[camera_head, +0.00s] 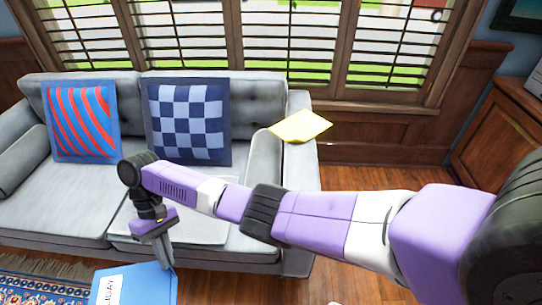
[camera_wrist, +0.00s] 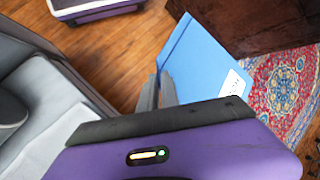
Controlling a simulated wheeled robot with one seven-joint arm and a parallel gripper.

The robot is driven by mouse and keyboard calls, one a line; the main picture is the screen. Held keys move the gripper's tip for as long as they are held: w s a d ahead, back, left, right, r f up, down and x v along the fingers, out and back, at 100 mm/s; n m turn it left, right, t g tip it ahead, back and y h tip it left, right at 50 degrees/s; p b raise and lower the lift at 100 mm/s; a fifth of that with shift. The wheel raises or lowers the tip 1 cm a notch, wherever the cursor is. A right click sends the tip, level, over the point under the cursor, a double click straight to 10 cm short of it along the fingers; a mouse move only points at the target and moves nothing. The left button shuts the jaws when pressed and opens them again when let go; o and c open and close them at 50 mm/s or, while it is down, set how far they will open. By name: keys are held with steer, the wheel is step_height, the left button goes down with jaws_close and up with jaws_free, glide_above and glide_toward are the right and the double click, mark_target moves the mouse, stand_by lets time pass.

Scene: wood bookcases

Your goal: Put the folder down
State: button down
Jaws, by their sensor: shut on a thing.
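A blue folder (camera_head: 140,286) with a white label is at the bottom of the head view, cut off by the frame edge. My gripper (camera_head: 166,262) points down in front of the sofa and is shut on the folder's edge. In the wrist view the blue folder (camera_wrist: 203,58) extends from the fingertips (camera_wrist: 160,80) toward the upper right, with its label on the right side. The folder is held in front of the sofa seat; its height above the floor is hard to tell.
A grey sofa (camera_head: 60,205) with two patterned cushions stands behind the gripper. A yellow flat item (camera_head: 300,126) lies on its right arm. A patterned rug (camera_wrist: 285,90) and a dark brown piece of furniture (camera_wrist: 262,22) are nearby. Wooden floor (camera_wrist: 115,55) is bare between them.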

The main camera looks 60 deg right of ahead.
step_height(320, 180, down, 10)
steer(key=r+b, duration=0.1)
steer(key=b, duration=0.6)
steer(key=s+d+r+m+t+p, duration=0.2)
steer(key=d+r+m+t+p, duration=0.3)
steer(key=d+r+m+p, duration=0.5)
steer(key=s+d+r+m+t+p, duration=0.2)
steer(key=d+r+m+t+p, duration=0.4)
steer(key=d, duration=0.5)
steer(key=s+d+r+m+g+h+p, duration=0.1)
steer(key=s+d+r+m+h+p, duration=0.35)
steer(key=s+d+r+m, duration=0.35)
steer(key=s+d+r+m+h+p, duration=0.3)
steer(key=s+d+r+m+p, duration=0.25)
steer(key=s+d, duration=0.35)
steer(key=shift+y, duration=0.25)
steer(key=f, duration=0.5)
steer(key=s+f+b, duration=0.1)
steer(key=f, duration=0.9)
steer(key=shift+s+a+b, duration=0.3)
steer(key=shift+b, duration=0.05)
steer(key=shift+f, duration=2.25)
steer(key=c, duration=1.6)
jaws_free()
